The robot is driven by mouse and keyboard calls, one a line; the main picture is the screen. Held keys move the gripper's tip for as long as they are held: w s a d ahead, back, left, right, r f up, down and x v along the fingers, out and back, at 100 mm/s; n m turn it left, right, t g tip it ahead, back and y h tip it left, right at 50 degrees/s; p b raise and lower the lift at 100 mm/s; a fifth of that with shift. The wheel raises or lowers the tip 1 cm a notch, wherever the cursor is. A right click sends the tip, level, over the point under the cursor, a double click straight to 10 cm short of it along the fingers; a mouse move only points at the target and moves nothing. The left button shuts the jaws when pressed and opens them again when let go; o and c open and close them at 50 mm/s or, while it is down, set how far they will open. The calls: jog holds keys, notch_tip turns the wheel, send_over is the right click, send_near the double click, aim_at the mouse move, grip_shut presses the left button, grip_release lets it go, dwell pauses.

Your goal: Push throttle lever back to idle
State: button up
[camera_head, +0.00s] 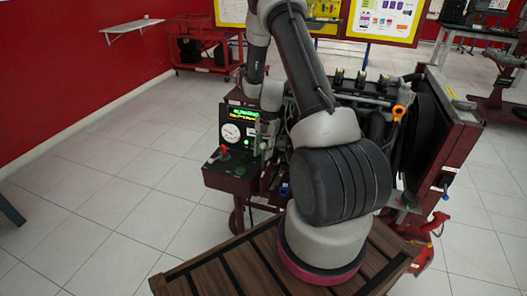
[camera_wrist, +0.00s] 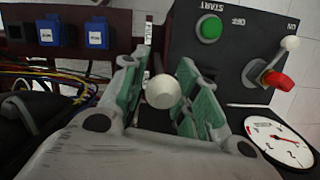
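A round white knob (camera_wrist: 163,92), which looks like the throttle lever's end, stands between the two fingers of my gripper (camera_wrist: 162,68) in the wrist view. The fingers have green pads and are spread apart on either side of the knob. I cannot tell whether either pad touches it. The knob's shaft is hidden beneath it. In the head view my gripper reaches down beside the control panel, and the knob is not clearly visible there.
Right of the gripper are a green START button (camera_wrist: 209,28), a red-handled ON/OFF switch (camera_wrist: 277,80) and a white gauge (camera_wrist: 280,143). Blue relays (camera_wrist: 97,33) and loose wires lie left. The dark control box (camera_head: 230,175) stands beside the engine; a slatted wooden top (camera_head: 215,280) is in front.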

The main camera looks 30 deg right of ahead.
jog(key=v, duration=1.2)
jog(key=shift+w, duration=0.1)
jog(key=s+a+r+n+t+h, duration=0.1)
jog(key=s+a+r+n, duration=0.3)
jog(key=s+r, duration=0.4)
jog(key=s+a+r+n+t, duration=0.2)
jog(key=s+a+r+n, duration=0.2)
jog(key=s+r, duration=0.5)
jog(key=s+a+r+n+t+h, duration=0.1)
jog(key=s+a+r+n+t, duration=0.1)
jog(key=s+r, duration=0.7)
jog(key=s+a+n, duration=0.1)
jog(key=n, duration=0.1)
jog(key=shift+s+a+r+n+h, duration=0.25)
jog(key=shift+s+a+n+h, duration=0.05)
jog(key=shift+s+a, duration=0.1)
dwell(0.3)
